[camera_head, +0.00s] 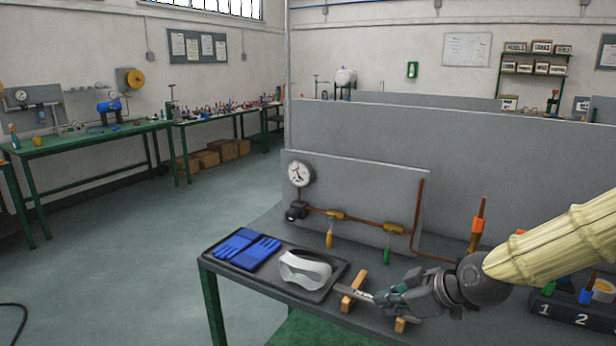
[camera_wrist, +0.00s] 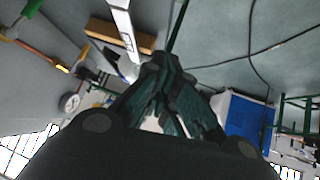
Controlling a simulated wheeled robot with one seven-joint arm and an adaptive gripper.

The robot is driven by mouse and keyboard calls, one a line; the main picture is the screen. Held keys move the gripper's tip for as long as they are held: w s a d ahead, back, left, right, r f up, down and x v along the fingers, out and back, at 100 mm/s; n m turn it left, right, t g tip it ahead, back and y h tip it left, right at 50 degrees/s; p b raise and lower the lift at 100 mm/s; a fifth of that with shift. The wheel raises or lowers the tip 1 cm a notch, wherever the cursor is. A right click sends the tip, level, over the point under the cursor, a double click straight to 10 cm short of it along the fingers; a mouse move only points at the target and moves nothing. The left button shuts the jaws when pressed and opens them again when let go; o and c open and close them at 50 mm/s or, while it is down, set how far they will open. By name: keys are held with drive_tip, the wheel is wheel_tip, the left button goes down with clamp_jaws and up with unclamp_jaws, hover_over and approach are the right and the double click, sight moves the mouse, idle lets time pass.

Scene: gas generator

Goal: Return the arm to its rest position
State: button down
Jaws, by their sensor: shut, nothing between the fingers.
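My arm, in a cream ribbed sleeve, reaches in from the right in the head view. My gripper (camera_head: 378,298) is low over the front of the grey workbench (camera_head: 290,318), beside a wooden block (camera_head: 354,290). A flat metal piece (camera_head: 358,293) lies at this block, just left of the fingertips; I cannot tell if they touch it. In the wrist view the fingers of my gripper (camera_wrist: 158,66) are together with nothing between them. The wooden block (camera_wrist: 112,34) and a pale metal bar (camera_wrist: 122,22) show beyond the fingertips.
A dark tray (camera_head: 318,293) with blue gloves (camera_head: 246,248) and clear goggles (camera_head: 305,268) lies left of my gripper. Behind stands a panel (camera_head: 355,180) with a gauge (camera_head: 299,174), copper pipe and valves. A numbered holder (camera_head: 562,312) is at right. Floor at left is open.

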drive_tip(key=s+d+f+m+g+h, duration=0.1)
drive_tip(key=s+f+m+g, duration=0.3)
drive_tip(key=f, duration=0.8)
drive_tip(key=s+f+m+t+h, duration=0.15)
drive_tip(key=s+f, duration=0.45)
drive_tip(key=f, duration=0.7)
drive_tip(key=s+d+f+m+g+h, duration=0.2)
drive_tip(key=s+f+m, duration=0.1)
drive_tip(key=s+f, duration=0.5)
drive_tip(key=s+d+f+m+g+h+p, duration=0.1)
drive_tip(key=s+d+f+m+g+h, duration=0.1)
drive_tip(key=s+f, duration=0.6)
drive_tip(key=s+m, duration=0.1)
drive_tip(key=s, duration=0.5)
drive_tip(key=shift+d+f+p, duration=0.2)
drive_tip(key=shift+f+p, duration=0.1)
